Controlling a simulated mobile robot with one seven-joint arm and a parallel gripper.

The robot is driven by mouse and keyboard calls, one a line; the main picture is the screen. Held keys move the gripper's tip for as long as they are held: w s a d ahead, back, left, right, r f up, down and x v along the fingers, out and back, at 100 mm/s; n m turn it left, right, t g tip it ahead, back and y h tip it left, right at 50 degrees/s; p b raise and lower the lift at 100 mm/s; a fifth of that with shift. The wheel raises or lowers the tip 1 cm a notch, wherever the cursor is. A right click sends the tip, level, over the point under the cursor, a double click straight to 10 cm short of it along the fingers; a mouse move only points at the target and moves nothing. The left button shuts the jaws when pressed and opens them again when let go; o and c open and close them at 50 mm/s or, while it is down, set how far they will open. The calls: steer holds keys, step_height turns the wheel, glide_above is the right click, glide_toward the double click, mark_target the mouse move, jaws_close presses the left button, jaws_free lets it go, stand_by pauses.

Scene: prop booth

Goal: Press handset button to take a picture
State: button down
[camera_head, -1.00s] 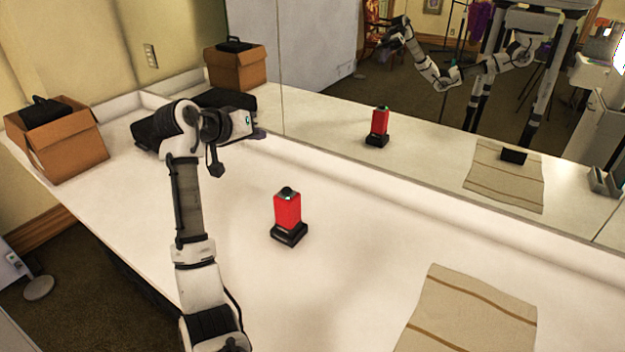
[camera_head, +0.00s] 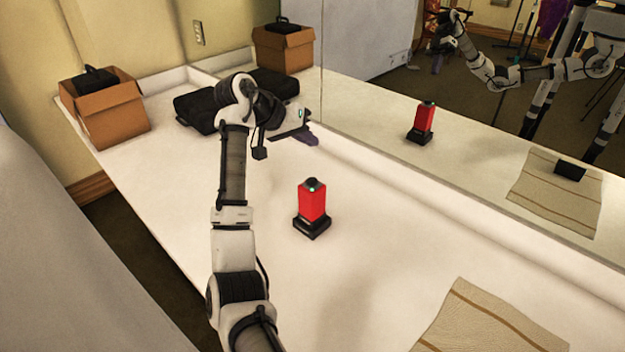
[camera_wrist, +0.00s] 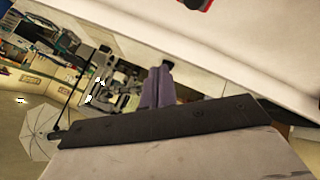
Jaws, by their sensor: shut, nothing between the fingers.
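The handset (camera_head: 312,204) is a red upright block on a black base, standing on the white counter. A red and black bit, probably the handset (camera_wrist: 197,4), is cut off at the top edge of the wrist view.
A striped cloth (camera_head: 480,322) lies at the counter's front right. A mirror (camera_head: 450,110) runs along the back and reflects the handset and a dark object on the cloth. An open cardboard box (camera_head: 115,118) and a black case (camera_head: 195,112) sit at the far left.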

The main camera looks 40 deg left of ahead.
steer(key=b, duration=0.6)
glide_above(308, 181)
step_height(308, 181, down, 7)
steer(key=shift+s+r, duration=0.1)
steer(key=shift+r, duration=0.05)
steer(key=shift+f, duration=0.9)
steer(key=shift+f, duration=0.1)
stand_by(0.7)
steer(key=shift+f, duration=0.35)
steer(key=shift+f, duration=0.45)
stand_by(0.7)
steer(key=shift+r, duration=0.15)
steer(key=shift+r+p, duration=0.7)
steer(key=shift+p, duration=0.1)
steer(key=shift+r, duration=0.1)
